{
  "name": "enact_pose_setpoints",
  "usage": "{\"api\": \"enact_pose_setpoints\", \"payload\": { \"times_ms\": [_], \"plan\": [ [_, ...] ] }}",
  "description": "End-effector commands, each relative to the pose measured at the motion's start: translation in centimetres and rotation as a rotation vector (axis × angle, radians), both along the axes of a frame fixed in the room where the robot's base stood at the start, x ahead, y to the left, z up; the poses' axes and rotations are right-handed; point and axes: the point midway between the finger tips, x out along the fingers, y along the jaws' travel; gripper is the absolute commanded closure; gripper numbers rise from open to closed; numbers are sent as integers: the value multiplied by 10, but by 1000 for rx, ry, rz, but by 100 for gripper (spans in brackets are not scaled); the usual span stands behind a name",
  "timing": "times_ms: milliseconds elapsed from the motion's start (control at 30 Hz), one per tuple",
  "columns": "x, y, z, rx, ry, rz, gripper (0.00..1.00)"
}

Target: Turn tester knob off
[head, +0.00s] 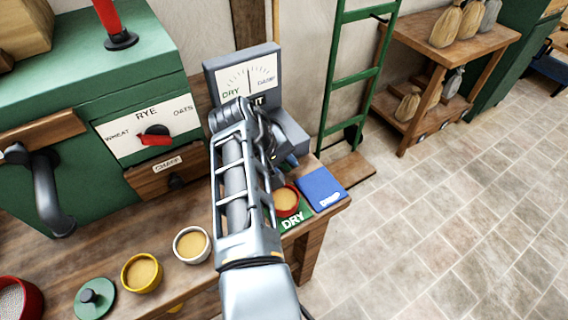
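The tester (276,62) is a grey box with a white dial marked DRY at left and DAMP at right. It stands at the back right end of the wooden bench. Its dial needle is near upright. My arm crosses in front of the tester's lower part, and I cannot see the knob. My gripper (286,160) is low in front of the tester, mostly hidden behind my own arm. Its fingers are not clear, so I cannot tell whether it touches anything.
A red bowl (286,200) of grain stands on the green DRY mat (292,220), beside a blue DAMP mat (322,189). White (191,245) and yellow (142,273) bowls stand left. A green machine (60,100) with a red-pointer selector fills the left. Tiled floor is clear at right.

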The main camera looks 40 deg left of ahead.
Motion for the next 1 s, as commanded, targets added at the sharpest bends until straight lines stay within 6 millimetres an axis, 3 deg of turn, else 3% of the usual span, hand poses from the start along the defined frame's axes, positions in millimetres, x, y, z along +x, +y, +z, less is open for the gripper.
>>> {"api": "enact_pose_setpoints", "payload": {
  "times_ms": [367,700,1000],
  "plan": [
    [-2,2,6,2,-2,2,60],
    [-25,11,52,2,-2,1,60],
    [-34,14,69,1,1,0,60]
  ]
}}
